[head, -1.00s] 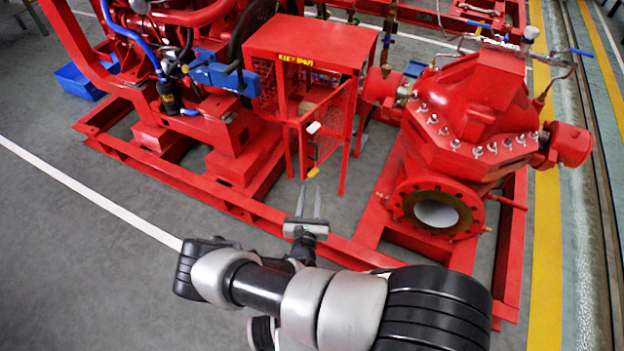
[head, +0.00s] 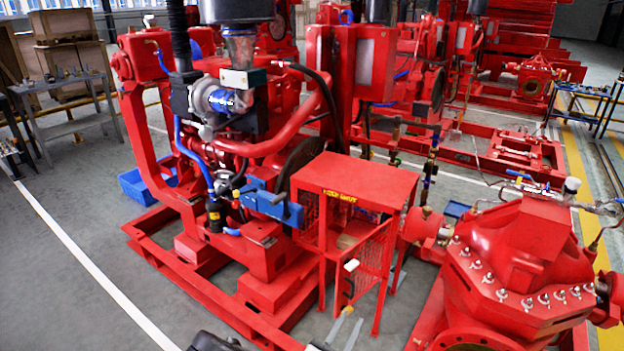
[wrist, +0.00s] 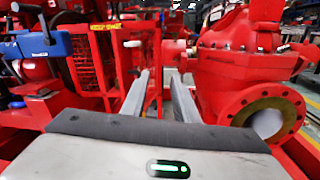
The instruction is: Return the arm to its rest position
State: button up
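My gripper shows in the wrist view (wrist: 160,80) with two grey fingers apart and nothing between them. In the head view only its fingertips (head: 347,327) show at the bottom edge, below the red guard box. Most of my arm is out of the head view. The gripper points at the guard box (head: 355,185), which stands to the left of the fingers in the wrist view (wrist: 105,30). The mesh door (head: 370,265) of the box stands open, with a white latch piece on its edge. I see no contact between the fingers and the door.
A red pump casing (head: 525,265) with a round flange (wrist: 265,115) stands close on the right. The red engine (head: 230,150) and base frame (head: 160,250) stand left. A blue bin (head: 135,187) and a grey table (head: 75,110) lie farther left. Grey floor (head: 60,290) at lower left is clear.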

jog(key=s+d+r+m+g, duration=0.3)
jog(key=s+r+m+g, duration=0.15)
jog(key=r+m, duration=0.35)
jog(key=s+d+r+m+g, duration=0.35)
jog(key=r+m+g, duration=0.25)
jog(key=r, duration=0.4)
jog(key=s+d+r+m+g, duration=0.35)
jog(key=r+m+g, duration=0.3)
jog(key=r, duration=0.25)
jog(key=s+a+r+m+t+y, duration=0.3)
jog(key=s+r+m+y, duration=0.15)
jog(key=s+r, duration=0.3)
jog(key=s+a+r+m+t+y, duration=0.35)
jog(key=s+r+y, duration=0.2)
jog(key=r, duration=0.35)
notch_tip(320, 180, up, 16)
jog(key=p, duration=1.6)
jog(key=shift+s+a+h, duration=0.2)
jog(key=shift+s+h, duration=0.2)
jog(key=shift+s, duration=0.05)
